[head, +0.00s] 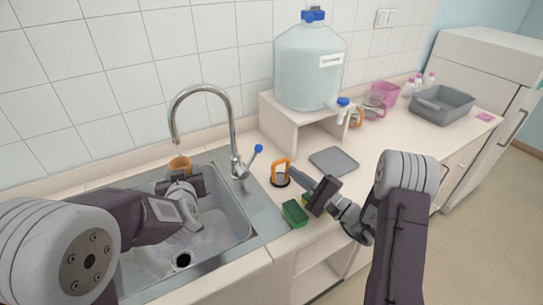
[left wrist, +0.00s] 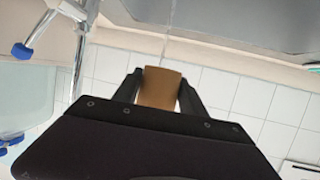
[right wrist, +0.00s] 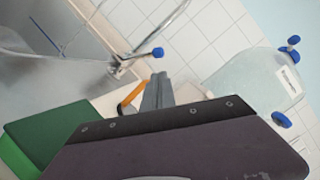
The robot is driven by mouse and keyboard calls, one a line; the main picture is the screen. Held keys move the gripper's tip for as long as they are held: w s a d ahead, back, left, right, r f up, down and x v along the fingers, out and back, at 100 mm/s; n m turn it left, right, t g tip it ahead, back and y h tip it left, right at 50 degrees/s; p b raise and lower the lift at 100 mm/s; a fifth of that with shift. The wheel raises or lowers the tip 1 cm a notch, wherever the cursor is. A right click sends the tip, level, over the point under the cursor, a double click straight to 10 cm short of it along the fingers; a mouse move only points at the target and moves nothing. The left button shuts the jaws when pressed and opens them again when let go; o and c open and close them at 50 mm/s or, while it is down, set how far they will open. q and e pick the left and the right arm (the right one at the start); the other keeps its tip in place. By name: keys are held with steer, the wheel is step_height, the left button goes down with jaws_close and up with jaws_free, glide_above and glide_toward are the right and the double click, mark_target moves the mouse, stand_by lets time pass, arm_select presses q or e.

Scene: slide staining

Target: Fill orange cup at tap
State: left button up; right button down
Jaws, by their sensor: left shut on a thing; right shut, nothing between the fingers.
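The orange cup (head: 180,163) is over the sink below the tip of the curved chrome tap (head: 203,88). My left gripper (head: 181,173) is shut on it; the left wrist view shows the cup (left wrist: 160,89) between both fingers. Its inside is hidden. A thin pale line runs beside the cup in that view; I cannot tell whether it is water. The tap's blue-tipped lever (head: 256,149) stands at its right side.
A green sponge (head: 295,213) lies at the sink's right edge. A large water bottle (head: 310,70) stands on a white stand (head: 275,113) behind. A grey mat (head: 334,161) lies on the counter, and a grey tub (head: 443,105) stands far right.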

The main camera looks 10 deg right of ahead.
mark_target(257, 148)
steer(key=x, duration=1)
steer(key=shift+a, duration=0.1)
steer(key=shift+s+a+r+n+g, duration=0.25)
steer(key=shift+a+r+n, duration=0.25)
steer(key=shift+n, duration=0.3)
steer(key=shift+s+a+r+n+g, duration=0.15)
steer(key=shift+a+r+n+g, duration=0.2)
steer(key=shift+a+r+n, duration=0.35)
steer(key=shift+s+a+r+n+g+h, duration=0.2)
steer(key=shift+s+a+n, duration=0.1)
steer(key=shift+a+n, duration=0.5)
steer(key=shift+s+a+r+n+g+h, duration=0.1)
steer(key=shift+s+a+r+n+g, duration=0.15)
steer(key=shift+a+n, duration=0.6)
steer(key=shift+d+n, duration=0.25)
steer(key=shift+d, duration=0.05)
